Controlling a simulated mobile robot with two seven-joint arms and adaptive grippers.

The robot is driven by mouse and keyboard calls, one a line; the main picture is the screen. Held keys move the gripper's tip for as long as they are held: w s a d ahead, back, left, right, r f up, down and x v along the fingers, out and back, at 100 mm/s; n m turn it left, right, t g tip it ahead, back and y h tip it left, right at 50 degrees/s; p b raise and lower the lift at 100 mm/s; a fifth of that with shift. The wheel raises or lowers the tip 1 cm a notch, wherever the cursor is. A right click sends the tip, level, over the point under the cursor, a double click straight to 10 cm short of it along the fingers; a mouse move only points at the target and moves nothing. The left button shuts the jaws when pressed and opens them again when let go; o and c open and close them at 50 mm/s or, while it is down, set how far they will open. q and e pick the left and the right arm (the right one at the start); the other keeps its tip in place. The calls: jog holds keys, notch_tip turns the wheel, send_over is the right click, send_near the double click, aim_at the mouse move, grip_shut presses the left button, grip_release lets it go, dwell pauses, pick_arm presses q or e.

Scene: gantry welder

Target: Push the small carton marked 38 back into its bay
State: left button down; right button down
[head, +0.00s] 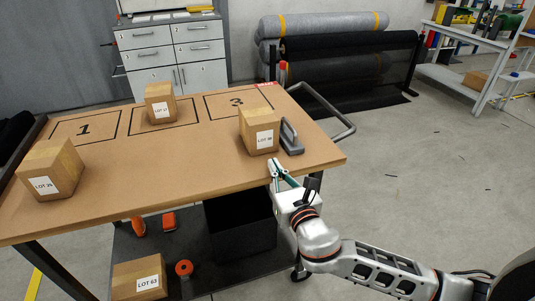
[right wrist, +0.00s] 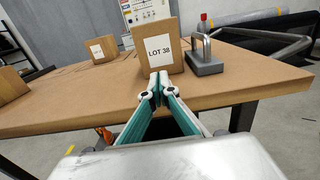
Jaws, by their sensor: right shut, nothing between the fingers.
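The small carton marked LOT 38 (head: 248,128) stands upright on the brown table (head: 165,165), in front of the outlined bay marked 3 (head: 238,103). It also shows in the right wrist view (right wrist: 158,30), label facing me. My right gripper (head: 277,166) is shut and empty at the table's front edge, on the near side of the carton. In the right wrist view its fingertips (right wrist: 158,78) appear just below the carton's front face; I cannot tell whether they touch. The bay is partly hidden behind the carton. My left gripper is not in view.
A grey block with a handle (head: 292,140) stands close to the carton's right. Carton LOT 17 (head: 160,92) is in the middle bay. Another carton (head: 66,160) stands at the left in front of bay 1 (head: 85,130). A rail (head: 335,112) runs beyond the table's right end.

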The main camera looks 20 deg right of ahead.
aim_at(264, 147)
jog(key=w, duration=0.6)
jog(key=shift+a, duration=0.1)
jog(key=shift+w+b, duration=0.25)
jog(key=shift+b, duration=0.05)
jog(key=w, duration=0.3)
jog(key=shift+w+r+p, duration=0.1)
jog(key=shift+w+p, duration=0.05)
jog(key=shift+p, duration=0.2)
jog(key=shift+w, duration=0.15)
